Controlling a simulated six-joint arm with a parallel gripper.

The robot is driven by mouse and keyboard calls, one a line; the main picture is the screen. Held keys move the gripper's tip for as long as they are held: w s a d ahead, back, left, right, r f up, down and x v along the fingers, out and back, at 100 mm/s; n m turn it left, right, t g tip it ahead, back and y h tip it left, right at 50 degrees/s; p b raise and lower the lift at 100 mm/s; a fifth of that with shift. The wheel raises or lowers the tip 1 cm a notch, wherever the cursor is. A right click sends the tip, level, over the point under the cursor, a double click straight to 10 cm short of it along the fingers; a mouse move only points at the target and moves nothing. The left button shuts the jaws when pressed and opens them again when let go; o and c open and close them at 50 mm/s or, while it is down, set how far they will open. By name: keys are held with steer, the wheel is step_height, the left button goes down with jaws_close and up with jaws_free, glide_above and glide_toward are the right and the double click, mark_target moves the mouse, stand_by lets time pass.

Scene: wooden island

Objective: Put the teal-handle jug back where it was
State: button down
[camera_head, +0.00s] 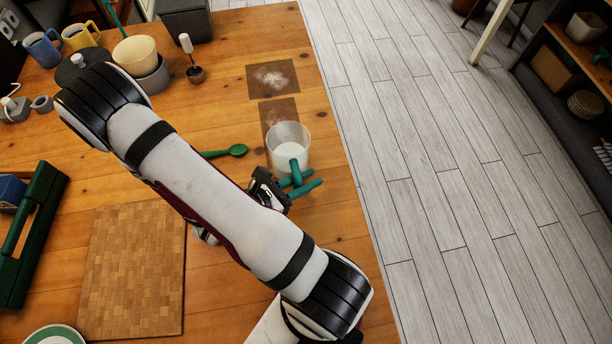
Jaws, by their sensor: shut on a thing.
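The jug (291,139) is clear, with white contents in its lower part and a teal handle on the side facing my gripper. It looks upright. It is at the lower end of a dark brown square mat (277,112), near the table's right edge. My gripper (298,182) is shut on the teal handle, below the jug in the picture. The handle and the teal finger-like parts overlap, so the exact grip is hard to see. I cannot tell whether the jug's base touches the table.
Another brown mat (272,78) with white powder lies farther back. A green spoon (228,151) lies left of the jug. A wooden board (132,270) and a green toolbox-like thing (28,235) are at the left. A cream bowl (136,56) and mugs stand at the back left.

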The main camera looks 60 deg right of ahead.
steer(key=c, duration=0.8)
jaws_free()
steer(key=shift+o, duration=0.2)
steer(key=shift+w+r, duration=0.1)
